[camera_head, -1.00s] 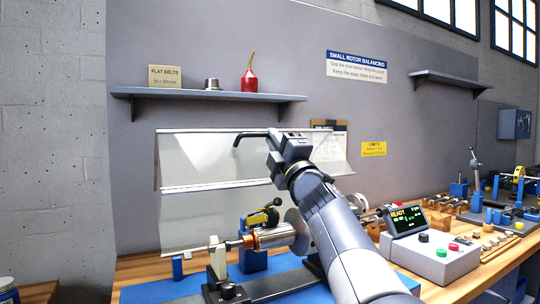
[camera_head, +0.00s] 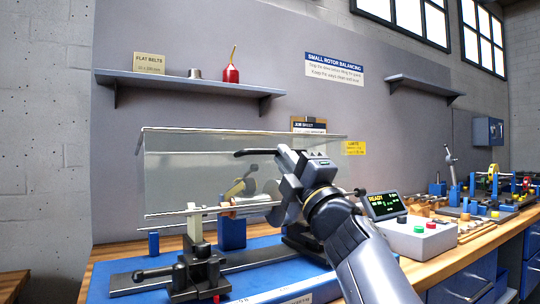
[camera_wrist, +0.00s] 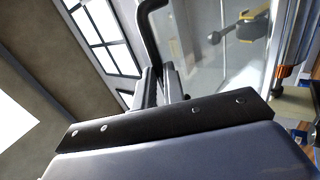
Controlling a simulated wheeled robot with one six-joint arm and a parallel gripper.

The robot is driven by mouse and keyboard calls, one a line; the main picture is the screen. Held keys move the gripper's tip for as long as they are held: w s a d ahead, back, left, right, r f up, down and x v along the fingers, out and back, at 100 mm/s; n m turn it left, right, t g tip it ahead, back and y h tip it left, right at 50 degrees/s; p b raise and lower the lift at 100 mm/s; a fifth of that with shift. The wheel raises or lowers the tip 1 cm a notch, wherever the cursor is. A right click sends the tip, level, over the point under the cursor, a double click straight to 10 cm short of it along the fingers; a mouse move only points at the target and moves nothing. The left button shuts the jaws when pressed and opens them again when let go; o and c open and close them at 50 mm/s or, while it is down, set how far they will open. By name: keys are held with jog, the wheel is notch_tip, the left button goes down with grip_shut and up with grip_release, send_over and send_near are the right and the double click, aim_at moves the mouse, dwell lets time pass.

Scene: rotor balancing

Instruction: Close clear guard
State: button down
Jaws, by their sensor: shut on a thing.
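The clear guard (camera_head: 190,165) is a see-through panel with a pale top edge. In the head view it hangs down in front of the rotor area, its lower edge level with the spindle. My gripper (camera_head: 282,160) is shut on the guard's black bent handle (camera_head: 252,152), near the panel's right part. In the wrist view the handle (camera_wrist: 146,25) runs up from between my fingers (camera_wrist: 160,78), and the clear panel (camera_wrist: 212,55) lies to the right. The rotor is mostly hidden behind the guard and my arm; a copper part (camera_wrist: 283,71) shows in the wrist view.
The blue machine bed (camera_head: 118,288) carries a dark clamp support (camera_head: 195,270) just below the guard. A control box with a READY screen (camera_head: 383,205) stands right of my arm. A shelf (camera_head: 190,84) with a red oil can (camera_head: 231,73) is above.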

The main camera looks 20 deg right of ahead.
notch_tip(320, 180, down, 6)
jog(key=s+b, duration=0.1)
jog(key=b, duration=0.1)
jog(key=shift+s+d+f+b, duration=0.25)
jog(key=shift+s+d+b, duration=0.05)
jog(key=shift+s, duration=0.1)
jog(key=c, duration=2)
grip_release()
jog(key=shift+o, duration=1.1)
jog(key=shift+w+a, duration=0.2)
jog(key=shift+w, duration=0.05)
jog(key=o, duration=0.3)
